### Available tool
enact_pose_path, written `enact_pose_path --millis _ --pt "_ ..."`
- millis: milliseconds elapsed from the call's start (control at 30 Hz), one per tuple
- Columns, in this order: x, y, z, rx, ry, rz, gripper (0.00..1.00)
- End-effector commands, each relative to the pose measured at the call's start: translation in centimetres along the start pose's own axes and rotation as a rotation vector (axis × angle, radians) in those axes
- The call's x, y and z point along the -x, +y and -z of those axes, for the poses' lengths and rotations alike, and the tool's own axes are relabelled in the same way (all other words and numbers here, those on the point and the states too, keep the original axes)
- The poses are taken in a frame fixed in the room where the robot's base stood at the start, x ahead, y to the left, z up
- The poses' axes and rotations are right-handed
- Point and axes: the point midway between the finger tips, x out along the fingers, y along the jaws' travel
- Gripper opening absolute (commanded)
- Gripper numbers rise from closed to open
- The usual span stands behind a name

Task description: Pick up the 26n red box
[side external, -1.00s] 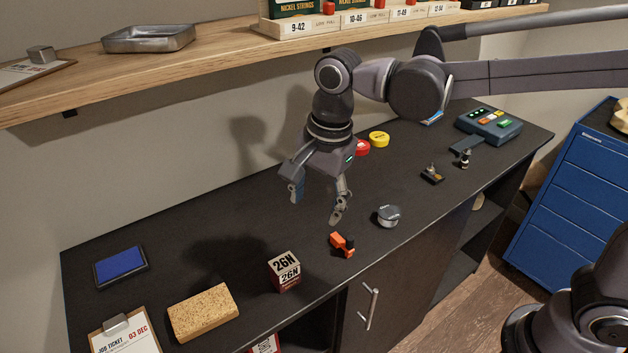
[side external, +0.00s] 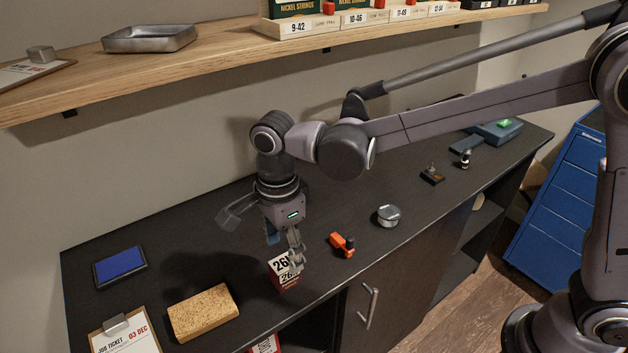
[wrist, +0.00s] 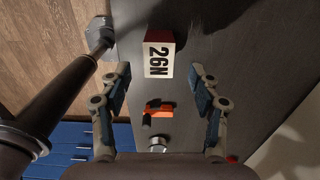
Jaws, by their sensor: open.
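The 26N box (side external: 283,274), with a white "26N" label and red lower sides, stands on the dark bench near its front edge. It also shows in the wrist view (wrist: 158,58), upper middle, ahead of the fingers and lined up with the gap between them. My gripper (side external: 284,254) is open and empty, pointing down, close above and behind the box. One finger hides part of the box in the side view. In the wrist view, the two fingers (wrist: 160,84) are spread wide on either side. I cannot tell the exact height gap to the box.
An orange clamp-like tool (side external: 342,244) lies right of the box, and a round metal tin (side external: 388,215) is beyond it. A tan sponge block (side external: 203,312), a blue pad (side external: 120,266) and a clipboard (side external: 127,335) lie to the left. A wooden shelf (side external: 220,55) hangs above the bench.

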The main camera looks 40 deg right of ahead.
Motion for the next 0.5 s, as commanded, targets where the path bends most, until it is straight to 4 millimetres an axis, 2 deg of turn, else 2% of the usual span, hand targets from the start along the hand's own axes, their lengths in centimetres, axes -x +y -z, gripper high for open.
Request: enact_pose_path --millis 300,500 --pt "-4.0 0.1 -0.3 0.001 0.0 0.001 0.62" --pt "-4.9 0.2 -0.3 0.0 0.0 0.001 0.62"
